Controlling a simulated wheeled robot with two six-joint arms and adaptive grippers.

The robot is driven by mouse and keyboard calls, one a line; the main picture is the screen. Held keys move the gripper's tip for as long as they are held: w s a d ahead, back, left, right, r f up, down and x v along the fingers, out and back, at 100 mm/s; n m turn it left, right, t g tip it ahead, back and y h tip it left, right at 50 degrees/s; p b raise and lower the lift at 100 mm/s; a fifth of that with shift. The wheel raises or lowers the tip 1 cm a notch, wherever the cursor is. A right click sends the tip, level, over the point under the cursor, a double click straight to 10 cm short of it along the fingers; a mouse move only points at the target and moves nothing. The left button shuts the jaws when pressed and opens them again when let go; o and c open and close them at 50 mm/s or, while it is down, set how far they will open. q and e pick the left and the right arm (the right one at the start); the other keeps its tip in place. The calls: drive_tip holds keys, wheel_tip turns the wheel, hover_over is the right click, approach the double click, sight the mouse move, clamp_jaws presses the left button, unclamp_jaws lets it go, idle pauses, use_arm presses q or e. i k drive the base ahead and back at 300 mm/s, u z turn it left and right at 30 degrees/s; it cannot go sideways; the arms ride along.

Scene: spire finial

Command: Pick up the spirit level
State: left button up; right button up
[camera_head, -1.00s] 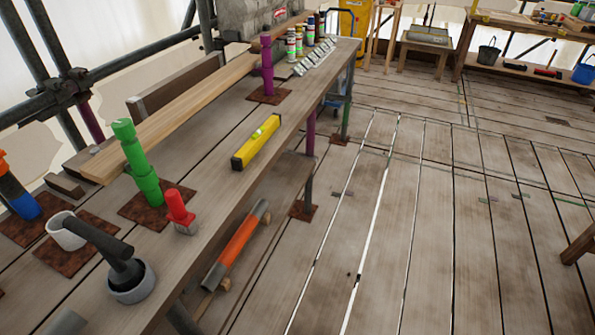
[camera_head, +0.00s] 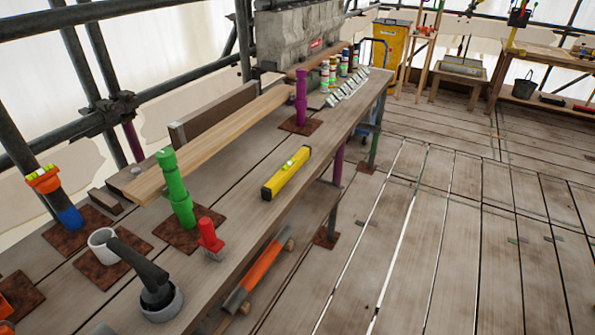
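The yellow spirit level (camera_head: 287,174) lies on the long wooden bench (camera_head: 250,220), near its right-hand edge and around the middle of its length. It has dark ends and a greenish vial on top. Nothing touches or covers it.
A purple post (camera_head: 300,100) and several bottles stand farther back.

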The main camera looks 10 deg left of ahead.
sight(270, 188)
drive_tip(key=z, duration=0.8)
drive_tip(key=i, duration=2.6)
drive_tip(key=u, duration=3.4)
